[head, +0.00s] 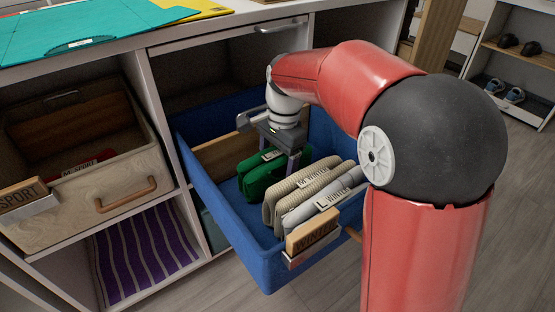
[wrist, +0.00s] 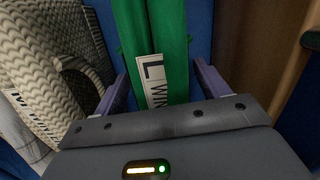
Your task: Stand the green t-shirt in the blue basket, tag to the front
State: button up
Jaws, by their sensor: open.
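The green t-shirt (head: 259,176) stands folded in the blue basket (head: 233,226), behind the other folded clothes. Its white tag faces the front of the basket and reads "L WIN..." in the wrist view (wrist: 154,80). My gripper (head: 283,160) is down in the basket at the shirt. In the wrist view the two fingers of my gripper (wrist: 160,88) are apart, one on each side of the green shirt, with gaps between.
Beige knit clothes (head: 299,187) and a grey garment (head: 325,208) stand in front of the green shirt, with tags. A wooden label plate (head: 312,232) is on the basket's front. A wooden bin (head: 100,185) marked "SPORT" stands left.

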jog(key=r+p, duration=0.1)
jog(key=r, duration=0.3)
jog(key=r+p, duration=0.1)
jog(key=r, duration=0.3)
jog(key=d+r, duration=0.1)
jog(key=r, duration=0.3)
jog(key=shift+w+d+p, duration=0.1)
jog(key=shift+w+p, duration=0.25)
jog(key=shift+p, duration=0.05)
jog(key=shift+s, duration=0.1)
